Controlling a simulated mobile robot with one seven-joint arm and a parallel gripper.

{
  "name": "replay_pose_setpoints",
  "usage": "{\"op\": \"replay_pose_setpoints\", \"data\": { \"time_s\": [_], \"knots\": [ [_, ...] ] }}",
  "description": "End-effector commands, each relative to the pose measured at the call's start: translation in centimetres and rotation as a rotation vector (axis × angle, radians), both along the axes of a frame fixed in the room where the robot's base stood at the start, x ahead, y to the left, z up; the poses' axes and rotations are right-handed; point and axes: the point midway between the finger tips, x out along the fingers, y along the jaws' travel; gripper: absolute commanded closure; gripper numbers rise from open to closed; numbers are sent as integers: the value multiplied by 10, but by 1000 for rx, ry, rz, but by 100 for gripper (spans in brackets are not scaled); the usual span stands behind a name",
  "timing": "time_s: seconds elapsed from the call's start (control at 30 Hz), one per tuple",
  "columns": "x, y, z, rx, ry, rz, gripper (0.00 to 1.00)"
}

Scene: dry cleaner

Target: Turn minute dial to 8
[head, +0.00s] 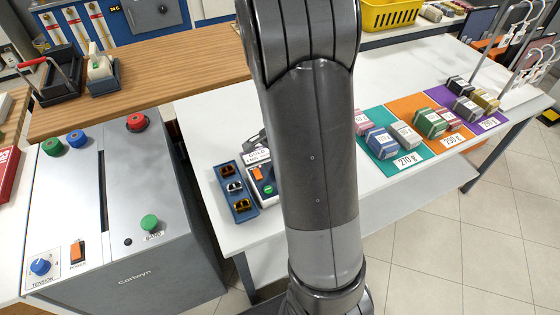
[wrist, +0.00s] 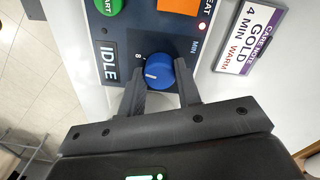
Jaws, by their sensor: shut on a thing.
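The blue minute dial (wrist: 159,72) sits on a dark control panel in the wrist view, under the MIN label. It bears a white pointer line, and an 8 is printed at its left. My gripper (wrist: 160,84) has one finger on each side of the dial and is shut on it. The pointer lies toward the left side of the dial; its exact setting is too small to read. In the head view my arm covers the dial, and only part of the device (head: 262,180) with an orange switch and a green button shows.
A sign (wrist: 250,38) reading GOLD 4 MIN WARM stands beside the panel. An IDLE display (wrist: 109,64), a green start button (wrist: 109,5) and an orange switch (wrist: 181,5) are near the dial. A blue tray (head: 235,193) of clips lies left of the device.

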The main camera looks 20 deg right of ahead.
Motion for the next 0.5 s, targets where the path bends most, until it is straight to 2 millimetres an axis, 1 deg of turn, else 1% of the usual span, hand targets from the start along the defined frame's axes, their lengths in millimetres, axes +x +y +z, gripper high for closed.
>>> {"op": "replay_pose_setpoints", "data": {
  "time_s": [0.2,0.5],
  "knots": [
    [0,0,0,0,-1,-62,92],
    [0,0,0,0,-1,-79,92]
  ]
}}
